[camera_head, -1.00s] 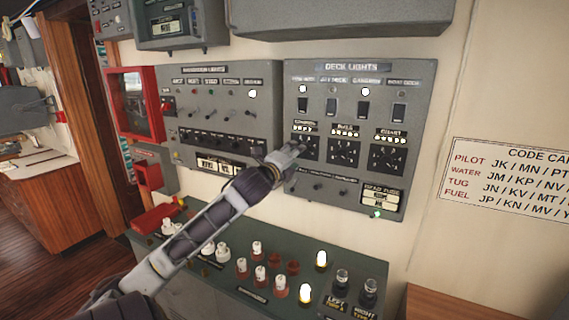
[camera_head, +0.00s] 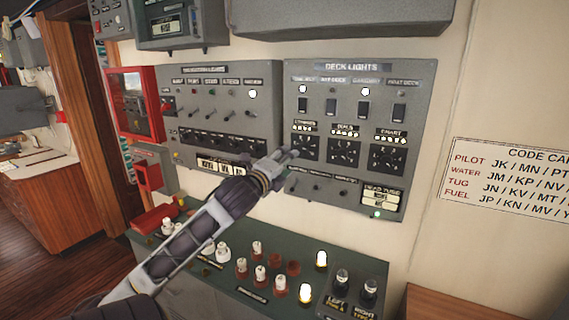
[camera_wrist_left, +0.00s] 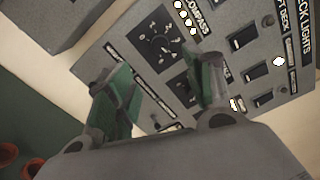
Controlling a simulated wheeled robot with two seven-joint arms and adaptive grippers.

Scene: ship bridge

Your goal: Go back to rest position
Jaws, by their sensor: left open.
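My left gripper (camera_head: 287,155) reaches in from the lower left, in front of the lower left part of the grey deck lights panel (camera_head: 421,85). In the left wrist view its two green-padded fingers (camera_wrist_left: 162,95) are apart with nothing between them. The compass dial (camera_wrist_left: 160,42) shows beyond the fingers in the wrist view. I cannot tell whether the fingers touch the panel. My right gripper is not in view.
A navigation lights panel (camera_head: 222,82) is to the left, beside a red-framed box (camera_head: 134,104). Below, a green console (camera_head: 215,258) carries several fuses and two lit bulbs. A code card (camera_head: 510,180) hangs on the right wall. A grey cabinet (camera_head: 340,18) overhangs above.

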